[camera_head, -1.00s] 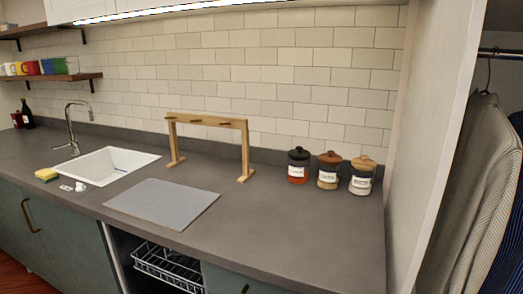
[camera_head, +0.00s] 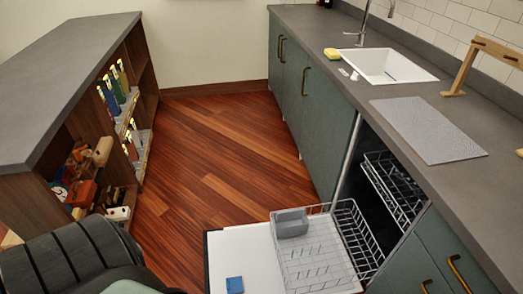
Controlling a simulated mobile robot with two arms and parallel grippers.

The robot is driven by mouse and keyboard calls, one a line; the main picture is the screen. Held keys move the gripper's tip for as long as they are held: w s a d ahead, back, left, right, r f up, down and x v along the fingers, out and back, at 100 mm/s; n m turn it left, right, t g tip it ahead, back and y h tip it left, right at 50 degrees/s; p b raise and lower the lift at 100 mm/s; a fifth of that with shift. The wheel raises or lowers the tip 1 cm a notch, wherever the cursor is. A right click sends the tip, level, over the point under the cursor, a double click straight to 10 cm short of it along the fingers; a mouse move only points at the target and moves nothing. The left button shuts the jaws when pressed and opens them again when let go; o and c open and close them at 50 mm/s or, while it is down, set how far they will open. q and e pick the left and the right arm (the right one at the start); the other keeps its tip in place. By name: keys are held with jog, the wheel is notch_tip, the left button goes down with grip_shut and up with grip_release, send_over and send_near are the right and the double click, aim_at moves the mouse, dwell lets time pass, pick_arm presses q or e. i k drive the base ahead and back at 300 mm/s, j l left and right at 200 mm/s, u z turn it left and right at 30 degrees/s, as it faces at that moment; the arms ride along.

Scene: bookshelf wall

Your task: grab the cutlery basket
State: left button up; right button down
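The cutlery basket (camera_head: 291,224) is a small grey box. It sits in the far left corner of the white wire lower rack (camera_head: 318,262), which is pulled out over the open dishwasher door (camera_head: 243,258). Neither of my grippers shows in the head view, so their distance from the basket cannot be seen.
The upper rack (camera_head: 392,185) is inside the dishwasher. A small blue block (camera_head: 234,285) lies on the door. A low bookshelf (camera_head: 75,85) stands at left, with wooden floor (camera_head: 205,150) clear between. The counter (camera_head: 355,85) with a sink (camera_head: 385,66) runs along the right.

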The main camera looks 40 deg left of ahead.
aim_at(296, 222)
jog(key=u, duration=0.9)
